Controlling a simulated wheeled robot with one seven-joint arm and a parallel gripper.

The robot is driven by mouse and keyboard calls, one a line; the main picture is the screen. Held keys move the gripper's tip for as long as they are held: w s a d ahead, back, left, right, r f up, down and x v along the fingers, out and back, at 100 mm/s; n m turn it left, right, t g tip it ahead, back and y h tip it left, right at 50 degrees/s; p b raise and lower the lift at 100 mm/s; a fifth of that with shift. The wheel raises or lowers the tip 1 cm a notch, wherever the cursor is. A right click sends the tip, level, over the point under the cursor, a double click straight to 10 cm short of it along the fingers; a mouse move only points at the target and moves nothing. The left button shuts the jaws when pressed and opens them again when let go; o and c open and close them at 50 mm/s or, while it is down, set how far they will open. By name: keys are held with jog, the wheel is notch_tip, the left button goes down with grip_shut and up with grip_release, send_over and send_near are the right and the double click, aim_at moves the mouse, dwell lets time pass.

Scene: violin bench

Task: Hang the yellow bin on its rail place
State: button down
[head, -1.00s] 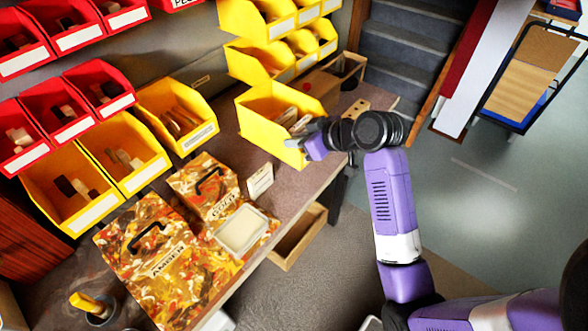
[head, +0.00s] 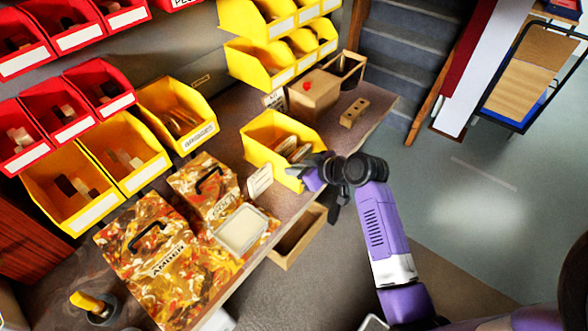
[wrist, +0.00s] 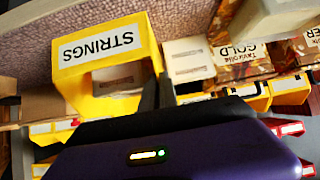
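The yellow bin (head: 258,132) is at the bench's front edge in the head view, with pale packets inside. Its white label reads STRINGS in the wrist view (wrist: 100,48), where it appears upside down. My gripper (head: 308,175) is at the bin's right front corner. In the wrist view its two dark fingers (wrist: 158,92) are close together at the bin's side wall and appear to pinch it. I cannot tell whether the bin touches the bench. A small tag (head: 201,78) on the back wall lies between the BRIDGES bin (head: 207,133) and the yellow bins to its right.
Red bins (head: 68,115) and yellow bins (head: 262,72) hang behind the bench (head: 222,106). Two marbled cases (head: 150,262) and a white tray (head: 241,228) stand left of the bin. A cardboard box (head: 315,95) and drilled wooden block (head: 354,112) are beyond it.

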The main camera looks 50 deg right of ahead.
jog(key=shift+f, duration=0.1)
jog(key=c, duration=1.6)
grip_release()
jog(key=shift+c, duration=0.2)
